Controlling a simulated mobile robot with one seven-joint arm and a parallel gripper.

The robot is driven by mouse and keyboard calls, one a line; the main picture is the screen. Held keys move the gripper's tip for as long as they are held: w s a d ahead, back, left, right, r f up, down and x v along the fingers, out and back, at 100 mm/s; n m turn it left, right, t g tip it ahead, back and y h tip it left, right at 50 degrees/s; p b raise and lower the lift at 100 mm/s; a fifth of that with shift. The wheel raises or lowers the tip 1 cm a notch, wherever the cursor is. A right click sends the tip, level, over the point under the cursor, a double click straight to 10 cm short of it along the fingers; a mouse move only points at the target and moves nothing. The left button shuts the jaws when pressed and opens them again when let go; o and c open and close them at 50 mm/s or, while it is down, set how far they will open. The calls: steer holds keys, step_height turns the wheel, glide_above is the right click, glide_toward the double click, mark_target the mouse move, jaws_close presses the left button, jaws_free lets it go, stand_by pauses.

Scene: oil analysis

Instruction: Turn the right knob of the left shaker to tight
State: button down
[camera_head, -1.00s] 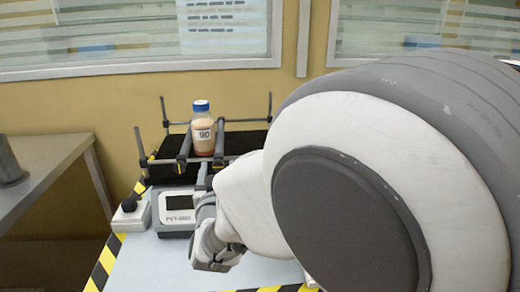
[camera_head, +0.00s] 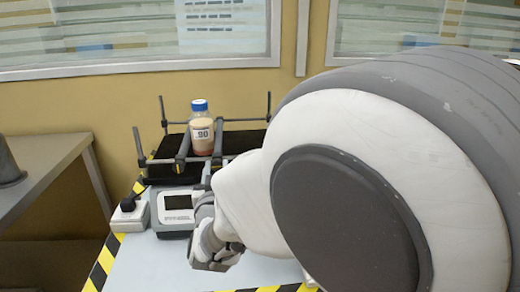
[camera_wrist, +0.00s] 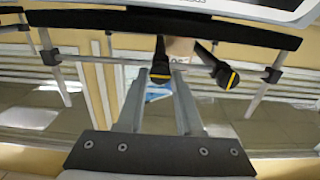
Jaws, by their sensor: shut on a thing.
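The left shaker (camera_head: 174,202) has a grey body with a small display and a black platform with grey clamp bars. A bottle (camera_head: 202,133) with a blue cap and a "90" label stands upright between the bars. The left knob (camera_head: 179,168), black with a yellow mark, shows at the front of one bar. My gripper (camera_head: 207,182) is at the front of the other bar and hides the right knob in the head view. In the wrist view, which is upside down, the gripper's fingers (camera_wrist: 161,82) are shut on the right knob (camera_wrist: 160,72); the left knob (camera_wrist: 226,76) is beside it, clear of the fingers.
A white power socket with a black plug (camera_head: 129,212) sits left of the shaker. A metal table (camera_head: 45,165) stands at the far left. Yellow-black tape (camera_head: 100,268) edges the bench. My arm hides the right side.

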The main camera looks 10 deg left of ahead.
steer(key=shift+b, duration=0.3)
steer(key=m+b, duration=0.2)
steer(key=m, duration=0.1)
steer(key=shift+f, duration=0.15)
steer(key=m+b, duration=0.1)
steer(key=m, duration=0.3)
steer(key=shift+d+m, duration=0.1)
steer(key=shift+m, duration=0.2)
steer(key=m, duration=0.5)
steer(key=shift+m, duration=2.6)
steer(key=c, duration=0.6)
jaws_free()
steer(key=shift+o, duration=0.2)
